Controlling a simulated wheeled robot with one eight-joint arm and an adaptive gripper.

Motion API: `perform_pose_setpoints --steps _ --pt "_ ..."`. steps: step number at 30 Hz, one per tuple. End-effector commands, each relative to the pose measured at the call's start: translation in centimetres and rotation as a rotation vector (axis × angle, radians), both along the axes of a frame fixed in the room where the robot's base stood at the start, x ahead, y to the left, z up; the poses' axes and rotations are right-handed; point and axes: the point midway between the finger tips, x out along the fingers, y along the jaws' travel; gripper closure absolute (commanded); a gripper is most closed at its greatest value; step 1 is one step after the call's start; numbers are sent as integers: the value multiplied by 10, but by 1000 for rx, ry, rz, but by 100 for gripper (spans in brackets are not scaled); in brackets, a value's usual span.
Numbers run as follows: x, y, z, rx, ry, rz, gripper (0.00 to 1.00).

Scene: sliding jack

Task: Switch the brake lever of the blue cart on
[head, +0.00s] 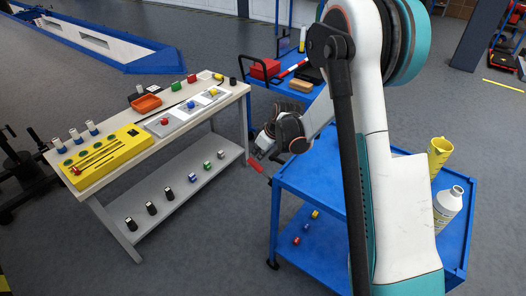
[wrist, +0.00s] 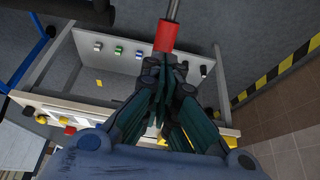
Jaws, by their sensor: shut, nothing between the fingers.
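The blue cart (head: 315,178) stands at the right in the head view, partly hidden behind my arm. The red grip of a lever (head: 254,165) sticks out at its left end. In the wrist view the red grip (wrist: 165,36) is on a grey metal rod. My gripper (head: 262,152) is beside the red grip, at the cart's left edge. In the wrist view its fingertips (wrist: 166,68) are together, just below the grip's end and very close to it. I cannot tell whether they touch. Nothing is between the fingers.
A workbench (head: 120,165) with a yellow box (head: 108,155), an orange tray (head: 147,103) and small parts stands left of the cart. A second blue cart (head: 270,97) with a red box is behind. A yellow jug (head: 438,156) and white bottle (head: 447,208) stand on the near cart.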

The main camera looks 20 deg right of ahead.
Motion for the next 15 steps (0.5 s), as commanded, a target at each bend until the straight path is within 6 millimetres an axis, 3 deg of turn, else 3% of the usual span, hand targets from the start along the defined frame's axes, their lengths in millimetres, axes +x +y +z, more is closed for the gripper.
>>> perform_pose_setpoints --steps 6,15 --pt "7 5 -21 0 0 -1 100" --pt "8 6 -23 0 0 -1 100"
